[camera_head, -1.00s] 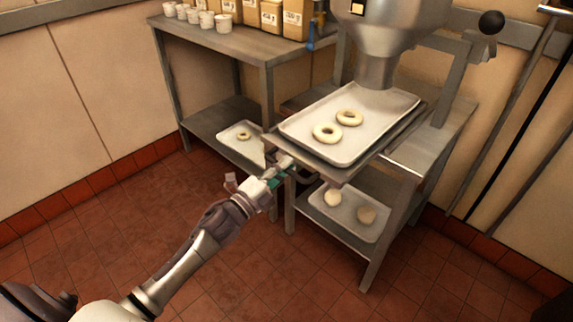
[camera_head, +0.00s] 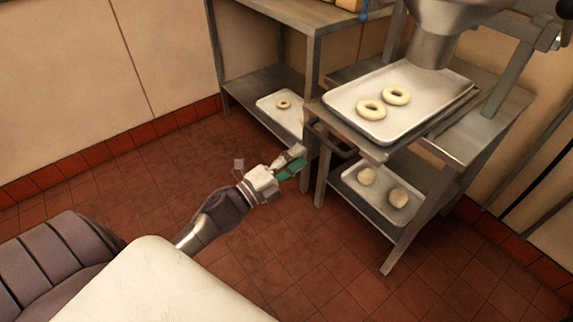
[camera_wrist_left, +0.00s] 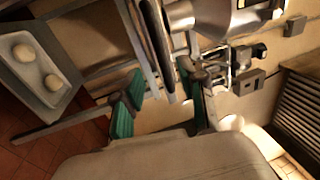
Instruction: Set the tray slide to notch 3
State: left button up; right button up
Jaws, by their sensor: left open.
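The tray slide (camera_head: 345,140) is a grey metal plate on the stand under the hopper, with a dark bar handle at its left end. It carries a pale tray (camera_head: 430,108) with two dough rings. My left gripper (camera_head: 296,162), with teal finger pads, is open and empty, just left of the handle and apart from it. In the left wrist view the open fingers (camera_wrist_left: 160,78) point toward the dark handle bar (camera_wrist_left: 157,35). No notch marks can be read. My right gripper is not in view.
A lower shelf holds a tray (camera_head: 372,207) with two dough balls. A side table (camera_head: 290,12) with a low shelf and another tray (camera_head: 272,104) stands behind left. The silver hopper (camera_head: 440,40) hangs over the slide. The tiled floor at left is clear.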

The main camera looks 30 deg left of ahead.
pick_arm(q)
jog(key=shift+v, duration=1.7)
